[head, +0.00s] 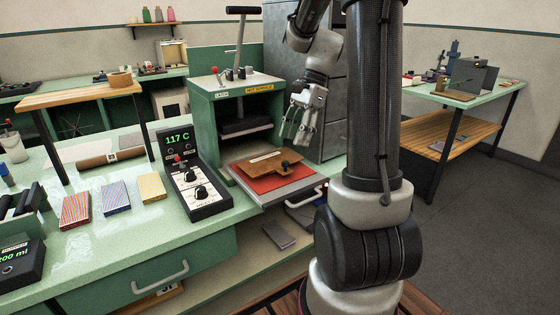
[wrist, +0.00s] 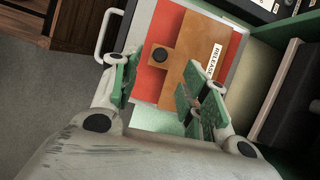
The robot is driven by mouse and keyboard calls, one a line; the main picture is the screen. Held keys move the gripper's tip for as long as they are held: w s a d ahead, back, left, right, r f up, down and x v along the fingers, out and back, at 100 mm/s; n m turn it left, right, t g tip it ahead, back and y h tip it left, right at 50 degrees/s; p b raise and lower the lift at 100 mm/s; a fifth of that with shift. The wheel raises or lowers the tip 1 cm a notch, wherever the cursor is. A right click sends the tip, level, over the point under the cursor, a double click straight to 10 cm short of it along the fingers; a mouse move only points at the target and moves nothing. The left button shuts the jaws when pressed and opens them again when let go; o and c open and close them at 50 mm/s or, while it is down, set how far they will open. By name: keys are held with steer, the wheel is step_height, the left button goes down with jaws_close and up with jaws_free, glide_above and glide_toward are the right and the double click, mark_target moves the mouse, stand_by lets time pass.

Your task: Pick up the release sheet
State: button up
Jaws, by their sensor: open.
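The release sheet (head: 262,169) is a flat brown sheet with a white label, and "RELEASE" is legible on it in the wrist view (wrist: 203,38). A brown tab with a round black knob (wrist: 160,54) sticks out from one edge. The sheet lies on a red sheet (head: 267,183) on the pulled-out tray of the green press. My gripper (head: 293,134) is open and empty above the tray, close to the press's right side. In the wrist view my gripper (wrist: 160,85) has its green-padded fingers spread on either side of the tab, and part of the sheet is hidden behind the right finger.
The green press (head: 216,103) stands right behind the tray, with its opening facing it. A controller reading 117 C (head: 190,180) is to the left. The tray handle (head: 307,198) juts out at the front. Several colored blocks (head: 116,199) lie farther left on the bench.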

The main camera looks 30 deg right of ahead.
mark_target(286, 162)
steer(key=x, duration=0.7)
steer(key=shift+a+f, duration=0.1)
steer(key=shift+f, duration=0.3)
jaws_close()
